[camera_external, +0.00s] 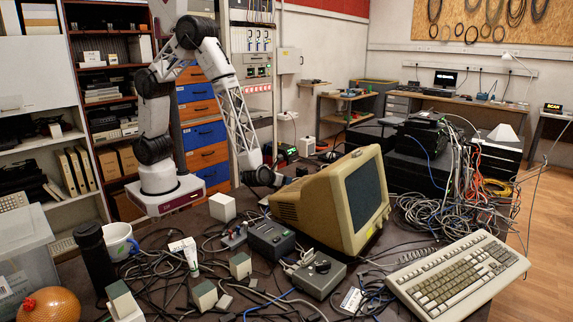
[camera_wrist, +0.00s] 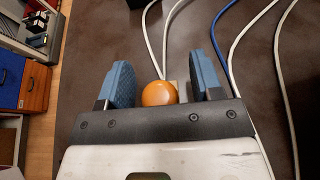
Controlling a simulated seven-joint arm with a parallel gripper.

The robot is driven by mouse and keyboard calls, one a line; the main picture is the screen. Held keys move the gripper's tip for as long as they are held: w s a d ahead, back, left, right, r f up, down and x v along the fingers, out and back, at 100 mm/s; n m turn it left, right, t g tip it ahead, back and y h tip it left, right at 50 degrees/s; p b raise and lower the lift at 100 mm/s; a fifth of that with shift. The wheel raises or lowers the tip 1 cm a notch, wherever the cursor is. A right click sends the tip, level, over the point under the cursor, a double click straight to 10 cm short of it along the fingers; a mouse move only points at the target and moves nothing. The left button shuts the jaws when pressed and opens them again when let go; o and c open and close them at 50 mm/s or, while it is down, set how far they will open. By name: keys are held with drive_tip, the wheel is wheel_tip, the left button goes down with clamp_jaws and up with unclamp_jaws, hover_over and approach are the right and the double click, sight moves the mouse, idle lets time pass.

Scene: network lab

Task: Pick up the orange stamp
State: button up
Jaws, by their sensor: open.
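In the wrist view a round orange knob, which looks like the top of the orange stamp (camera_wrist: 159,93), shows between the two blue finger pads of my gripper (camera_wrist: 163,76). The fingers are apart, with gaps on both sides of the knob. A small pale part shows beside the knob; the rest is hidden behind the gripper body. I cannot tell its height relative to the fingertips. In the external view my gripper (camera_external: 267,178) is low behind the beige monitor (camera_external: 310,207). The stamp is not visible there.
White and blue cables (camera_wrist: 232,40) run across the dark tabletop around my gripper. In the external view, grey boxes (camera_external: 270,239), tangled cables, a white block (camera_external: 222,207), a mug (camera_external: 119,241) and a keyboard (camera_external: 455,277) crowd the table. An orange ball-like object (camera_external: 48,306) sits front left.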

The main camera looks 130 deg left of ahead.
drive_tip(key=c, duration=1)
drive_tip(key=shift+r, duration=0.1)
drive_tip(key=shift+r, duration=4.95)
